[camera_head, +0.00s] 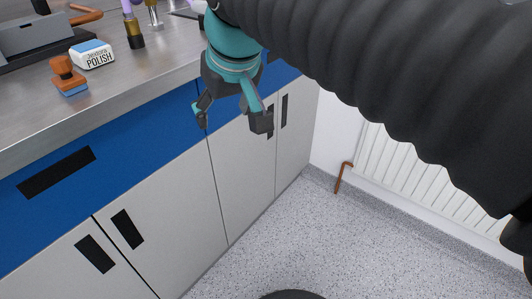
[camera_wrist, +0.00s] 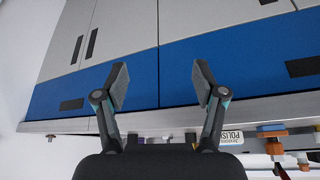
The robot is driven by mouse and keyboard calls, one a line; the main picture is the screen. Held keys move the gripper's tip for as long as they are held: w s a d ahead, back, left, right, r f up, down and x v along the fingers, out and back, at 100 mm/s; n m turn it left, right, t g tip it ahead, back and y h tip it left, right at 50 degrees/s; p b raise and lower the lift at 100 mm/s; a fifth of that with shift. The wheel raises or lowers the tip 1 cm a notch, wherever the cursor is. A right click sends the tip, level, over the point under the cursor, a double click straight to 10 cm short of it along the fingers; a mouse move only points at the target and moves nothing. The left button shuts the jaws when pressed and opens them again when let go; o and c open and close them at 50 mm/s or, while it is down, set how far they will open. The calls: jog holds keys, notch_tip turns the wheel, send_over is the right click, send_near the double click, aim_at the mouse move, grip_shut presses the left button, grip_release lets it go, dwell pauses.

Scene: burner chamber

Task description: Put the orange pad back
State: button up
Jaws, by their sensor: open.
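An orange knob-handled pad with a blue underside (camera_head: 66,73) stands on the steel worktop (camera_head: 50,110), near its front edge at the left of the head view. It is probably the orange piece at the right of the wrist view (camera_wrist: 272,130). A white and blue box labelled POLISH (camera_head: 93,56) stands just behind and right of it. My gripper (camera_head: 231,116) is open and empty, in front of the blue drawer fronts, well to the right of the pad and apart from it. Its spread fingers also show in the wrist view (camera_wrist: 161,84).
A dark grey device (camera_head: 35,40) with a copper pipe sits at the back left of the worktop. A brass and black tool (camera_head: 134,35) stands behind the box. White cabinets (camera_head: 160,225) lie below. A radiator (camera_head: 420,175) is on the right wall. The speckled floor (camera_head: 290,240) is clear.

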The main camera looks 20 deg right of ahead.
jog(key=s+d+f, duration=0.2)
jog(key=s+f, duration=0.1)
jog(key=f, duration=0.2)
jog(key=s+d+f+m, duration=0.1)
jog(key=s+d+f, duration=0.1)
jog(key=f, duration=0.3)
jog(key=s+d+f+m+h, duration=0.1)
jog(key=s+d+f, duration=0.1)
jog(key=s+f, duration=0.2)
jog(key=shift+s+d+f, duration=0.15)
jog(key=shift+d+f, duration=0.1)
jog(key=shift+f, duration=0.15)
